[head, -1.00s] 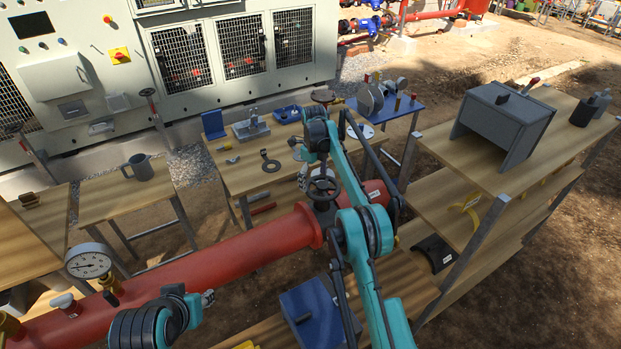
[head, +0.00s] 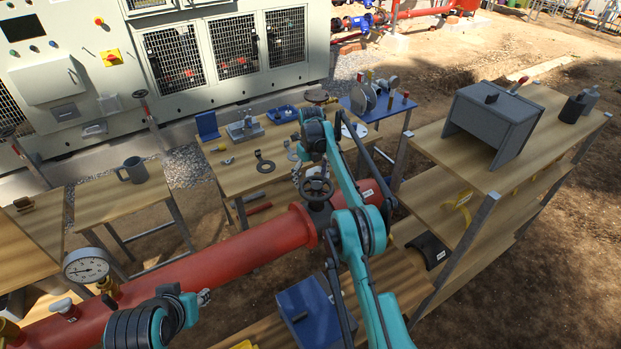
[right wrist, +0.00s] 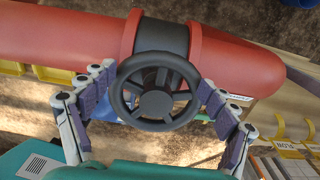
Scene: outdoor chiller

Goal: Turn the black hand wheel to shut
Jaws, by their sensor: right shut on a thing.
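The black hand wheel (head: 317,187) sits on top of a dark valve body in the red pipe (head: 235,252). In the right wrist view the wheel (right wrist: 155,103) is seen face-on, with a round hub, spokes and a thick rim. My right gripper (right wrist: 158,84) has its fingers on opposite sides of the rim and is shut on the wheel. In the head view my right arm partly hides these fingers. My left gripper (head: 203,298) hangs beside the red pipe, away from the wheel; its fingers are too small to read.
A pressure gauge (head: 87,266) stands on the pipe at left. A blue box (head: 312,308) lies on the bench below the pipe. A wooden table (head: 245,177) with parts stands behind the wheel. A shelf rack with a grey box (head: 500,122) stands at right.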

